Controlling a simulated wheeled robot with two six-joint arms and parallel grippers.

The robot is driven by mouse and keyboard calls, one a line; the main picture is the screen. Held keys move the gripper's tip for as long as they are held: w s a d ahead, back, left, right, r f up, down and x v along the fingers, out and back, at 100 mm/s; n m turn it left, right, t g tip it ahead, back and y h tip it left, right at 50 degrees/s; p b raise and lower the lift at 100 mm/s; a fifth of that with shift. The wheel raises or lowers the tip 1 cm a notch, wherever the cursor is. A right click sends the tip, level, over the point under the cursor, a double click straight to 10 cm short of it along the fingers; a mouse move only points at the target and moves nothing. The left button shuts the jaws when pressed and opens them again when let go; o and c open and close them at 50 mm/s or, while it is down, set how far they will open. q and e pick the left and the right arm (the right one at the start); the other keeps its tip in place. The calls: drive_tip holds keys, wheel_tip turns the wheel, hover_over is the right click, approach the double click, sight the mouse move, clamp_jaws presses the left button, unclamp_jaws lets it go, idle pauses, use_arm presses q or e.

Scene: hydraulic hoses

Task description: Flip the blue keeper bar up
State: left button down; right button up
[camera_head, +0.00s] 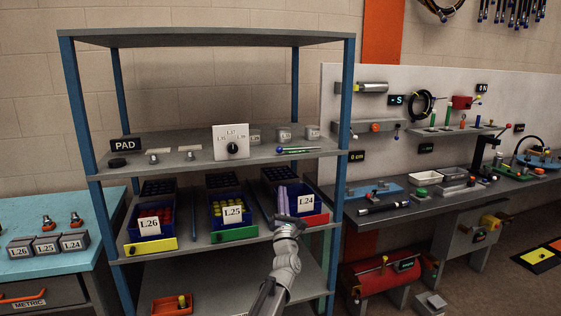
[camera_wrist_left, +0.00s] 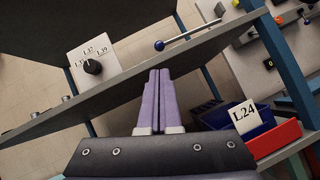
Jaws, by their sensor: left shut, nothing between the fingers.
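A thin bar (camera_head: 300,149) with a blue ball end lies level along the front edge of the upper shelf, at its right. I take it for the keeper bar. It also shows in the left wrist view (camera_wrist_left: 192,34), with the blue ball at its left end. My left gripper (camera_head: 281,189) is below that shelf, in front of the bin marked L.24 (camera_head: 307,201). Its lilac fingers (camera_wrist_left: 159,76) are shut and empty, pointing up toward the shelf edge, apart from the bar as far as I can see. My right gripper is out of view.
The upper shelf (camera_head: 190,167) holds a white dial panel (camera_head: 231,142) left of the bar. Bins marked L.25 (camera_head: 232,214) and L.26 (camera_head: 149,222) stand on the shelf below. A blue post (camera_head: 345,110) rises right of the bar.

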sight(280, 152)
use_arm(q)
drive_tip(key=shift+h, duration=0.3)
drive_tip(key=p+x, duration=0.7)
drive_tip(key=x, duration=0.6)
drive_tip(key=shift+a, duration=0.1)
drive_tip(key=shift+w+r+p, duration=0.2)
drive_tip(key=shift+w+p, duration=0.1)
drive_tip(key=shift+w, duration=0.2)
